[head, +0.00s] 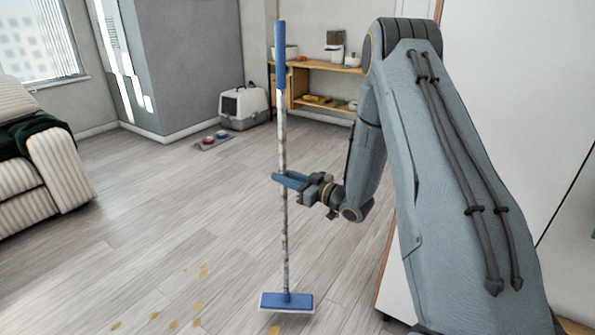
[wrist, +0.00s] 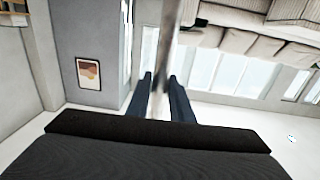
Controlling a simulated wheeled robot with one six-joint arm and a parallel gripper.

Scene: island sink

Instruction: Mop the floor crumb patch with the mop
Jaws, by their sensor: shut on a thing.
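The mop (head: 284,215) stands nearly upright in the head view, with a blue grip at its top and a flat blue head with a white edge (head: 286,301) at its foot. My gripper (head: 284,179) is shut on the middle of the pole. The pole also shows between the two fingers in the wrist view (wrist: 159,95). The crumb patch (head: 173,323) is a scatter of yellow-brown spots on the floor, mostly left of the mop head. One spot (head: 273,330) lies just below the mop head. Whether the head touches the floor, I cannot tell.
A cream sofa (head: 55,170) stands at the left. A pet carrier (head: 243,107), a mat with bowls (head: 212,140) and a wooden shelf (head: 325,68) are at the back. A white panel (head: 515,80) is at the right. The middle floor is clear.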

